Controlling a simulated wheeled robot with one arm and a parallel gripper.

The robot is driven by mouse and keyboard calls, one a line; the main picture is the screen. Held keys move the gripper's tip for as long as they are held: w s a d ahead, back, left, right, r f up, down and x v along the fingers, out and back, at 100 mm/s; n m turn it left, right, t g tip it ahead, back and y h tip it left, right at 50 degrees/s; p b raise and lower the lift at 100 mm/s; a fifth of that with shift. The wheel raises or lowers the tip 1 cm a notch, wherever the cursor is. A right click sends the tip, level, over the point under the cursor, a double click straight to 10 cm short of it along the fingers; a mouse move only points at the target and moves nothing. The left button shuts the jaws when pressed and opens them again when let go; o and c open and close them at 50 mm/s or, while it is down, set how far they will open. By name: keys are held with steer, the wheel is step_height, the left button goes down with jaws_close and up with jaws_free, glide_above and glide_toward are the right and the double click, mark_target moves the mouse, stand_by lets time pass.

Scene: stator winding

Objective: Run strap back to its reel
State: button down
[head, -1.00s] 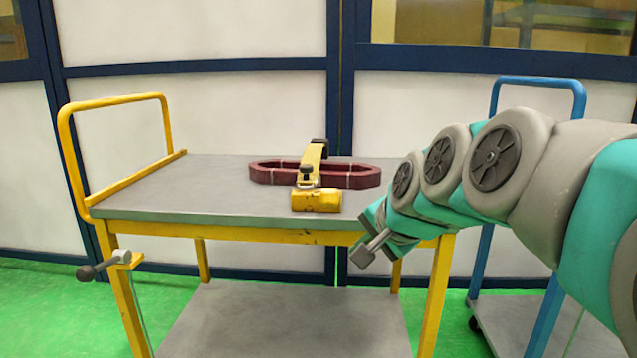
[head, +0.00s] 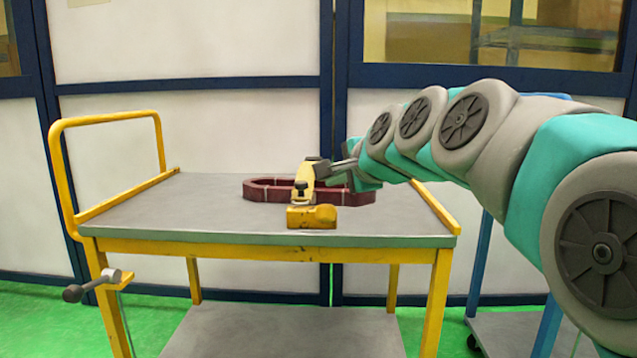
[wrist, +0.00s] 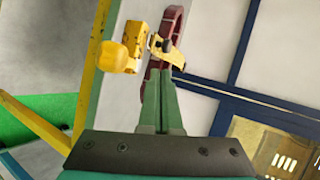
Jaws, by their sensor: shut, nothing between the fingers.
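A yellow strap (head: 306,180) lies across a dark red ring-shaped coil (head: 262,189) on the cart top. It has a small black knob at its front and a dark piece at its far end. A yellow block-like body (head: 311,216), which may be the reel, sits in front of the strap. In the wrist view, the strap (wrist: 178,62), the coil (wrist: 172,22) and the yellow body (wrist: 122,56) appear beyond the fingers. My gripper (head: 338,171) is shut and empty, right of the strap's far end. Its fingers (wrist: 164,76) point towards the strap; I cannot tell whether they touch it.
The yellow cart (head: 150,222) has a grey top with free room on its left and a raised handle at left. A crank (head: 92,286) sticks out at its left leg. A blue trolley (head: 478,265) stands at right, and panelled walls stand behind.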

glide_toward(304, 187)
steer(key=x, duration=0.5)
steer(key=shift+f, duration=0.2)
steer(key=shift+w+a, duration=0.35)
steer(key=shift+w, duration=0.25)
